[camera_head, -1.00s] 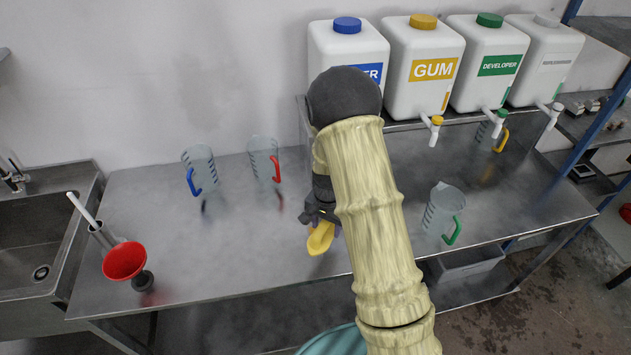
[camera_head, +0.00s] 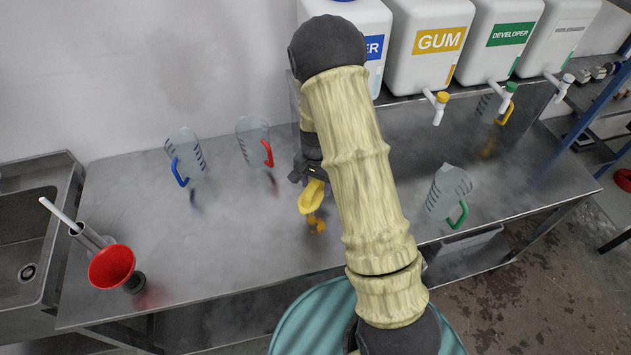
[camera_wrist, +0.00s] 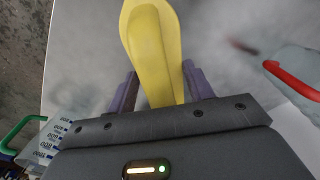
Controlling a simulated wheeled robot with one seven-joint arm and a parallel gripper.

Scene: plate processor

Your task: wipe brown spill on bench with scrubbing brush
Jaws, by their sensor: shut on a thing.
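My gripper (camera_head: 307,177) is shut on a yellow scrubbing brush (camera_head: 312,197). I cannot make out a brown spill on the bench in either view; my arm hides part of the surface.
Jugs with blue (camera_head: 185,158), red (camera_head: 253,142) and green (camera_head: 446,194) handles stand on the bench. A red funnel (camera_head: 111,266) is at left. Large white containers (camera_head: 430,45) with taps line the back. The bench's left middle is clear.

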